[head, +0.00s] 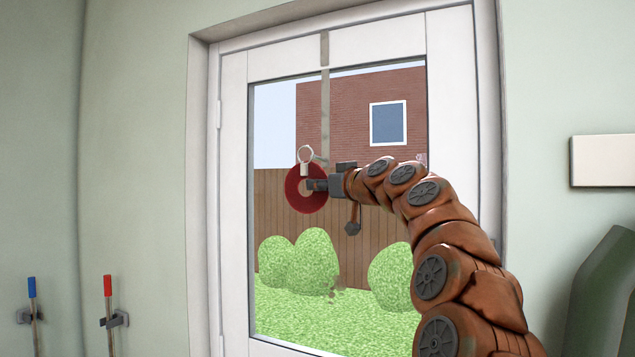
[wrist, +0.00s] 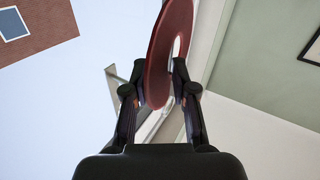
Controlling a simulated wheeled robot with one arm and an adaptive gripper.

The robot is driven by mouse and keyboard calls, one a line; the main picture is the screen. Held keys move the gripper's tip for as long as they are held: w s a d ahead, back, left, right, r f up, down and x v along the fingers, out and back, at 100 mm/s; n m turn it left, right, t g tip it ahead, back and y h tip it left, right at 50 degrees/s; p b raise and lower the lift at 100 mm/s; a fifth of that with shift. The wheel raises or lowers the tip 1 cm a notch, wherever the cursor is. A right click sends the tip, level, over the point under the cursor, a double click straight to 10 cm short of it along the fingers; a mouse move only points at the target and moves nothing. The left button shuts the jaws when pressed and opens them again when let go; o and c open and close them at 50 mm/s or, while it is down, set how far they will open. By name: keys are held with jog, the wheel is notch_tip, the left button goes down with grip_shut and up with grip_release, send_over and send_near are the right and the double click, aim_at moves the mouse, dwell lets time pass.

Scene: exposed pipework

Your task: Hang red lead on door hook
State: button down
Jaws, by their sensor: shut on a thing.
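The red lead (head: 293,188) is a round red coil with a pale loop (head: 306,153) at its top, held in front of the door glass. My gripper (head: 316,185) is shut on the coil from the right. In the wrist view the coil (wrist: 165,45) stands edge-on between the two fingers of my gripper (wrist: 155,88). The door hook (head: 325,100) is a grey strap hanging from the top of the white door, its lower end close beside the pale loop. I cannot tell whether the loop is on the hook or only in front of it.
The white door (head: 234,210) has a large glass pane showing bushes and a fence outside. At the lower left, a blue-handled tool (head: 32,288) and a red-handled tool (head: 108,287) sit in wall clips. A green rounded object (head: 605,300) stands at the right.

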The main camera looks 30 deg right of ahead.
jog(key=shift+w+d+f+p, duration=0.2)
jog(key=shift+w+d, duration=0.3)
jog(key=shift+d, duration=0.3)
jog(key=shift+w+d+f+p, duration=0.2)
jog(key=shift+w+d, duration=0.25)
jog(key=shift+d, duration=0.4)
jog(key=shift+w+d+f+p, duration=0.15)
jog(key=shift+w+d+f, duration=0.1)
jog(key=shift+w+d, duration=0.4)
jog(key=shift+s+d, duration=0.15)
jog(key=shift+d, duration=0.05)
jog(key=c, duration=0.9)
grip_release()
jog(key=shift+o, duration=0.2)
jog(key=shift+s, duration=0.1)
jog(key=s, duration=1.2)
jog(key=shift+d, duration=0.2)
jog(key=shift+w, duration=0.1)
